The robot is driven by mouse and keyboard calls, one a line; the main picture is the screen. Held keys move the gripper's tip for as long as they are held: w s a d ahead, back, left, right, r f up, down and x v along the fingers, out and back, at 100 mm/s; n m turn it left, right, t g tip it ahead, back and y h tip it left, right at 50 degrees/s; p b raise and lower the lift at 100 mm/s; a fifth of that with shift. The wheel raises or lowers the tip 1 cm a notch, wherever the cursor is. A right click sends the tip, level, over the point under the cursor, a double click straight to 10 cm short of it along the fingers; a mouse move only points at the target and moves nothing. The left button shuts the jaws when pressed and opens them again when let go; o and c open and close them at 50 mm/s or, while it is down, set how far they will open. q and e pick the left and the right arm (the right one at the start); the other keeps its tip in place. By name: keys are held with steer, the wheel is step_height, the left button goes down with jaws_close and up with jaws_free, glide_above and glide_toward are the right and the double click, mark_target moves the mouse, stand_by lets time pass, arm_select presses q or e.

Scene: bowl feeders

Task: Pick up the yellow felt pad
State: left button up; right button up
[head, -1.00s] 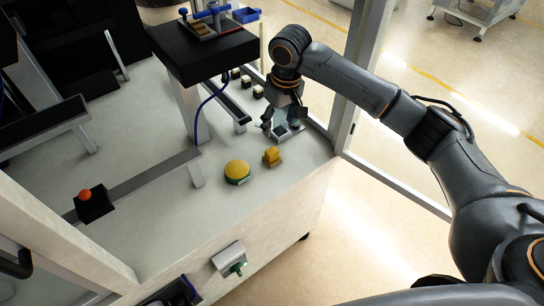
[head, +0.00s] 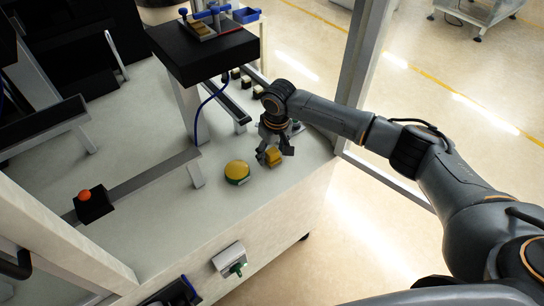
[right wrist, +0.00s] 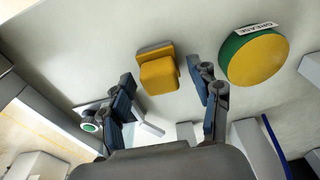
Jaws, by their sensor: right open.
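The yellow felt pad (head: 274,160) is a small yellow block with a raised back part, on the pale worktop near its front right edge. In the right wrist view the pad (right wrist: 159,74) shows whole, ahead of and between the fingertips. My right gripper (head: 274,152) is open and empty just above the pad, its fingers on either side of it in the picture. In the right wrist view the gripper (right wrist: 162,80) has a wide gap between its fingers, with no contact visible. My left gripper is not in view.
A round yellow tin with a green side and a GREASE label (head: 236,171) stands close left of the pad. A frame post (head: 358,75) rises behind my right arm. A black raised platform (head: 203,50) stands further back. Worktop between the tin and front edge is clear.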

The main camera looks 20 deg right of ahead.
mark_target(271, 150)
steer(key=c, duration=1.2)
steer(key=shift+c, duration=0.3)
steer(key=shift+r, duration=0.15)
steer(key=shift+r, duration=0.25)
step_height(271, 150, up, 2)
steer(key=shift+r, duration=0.2)
steer(key=s+d+r, duration=0.3)
steer(key=s+r, duration=0.7)
steer(key=s, duration=0.3)
steer(key=shift+s+d, duration=0.25)
steer(key=shift+s, duration=0.05)
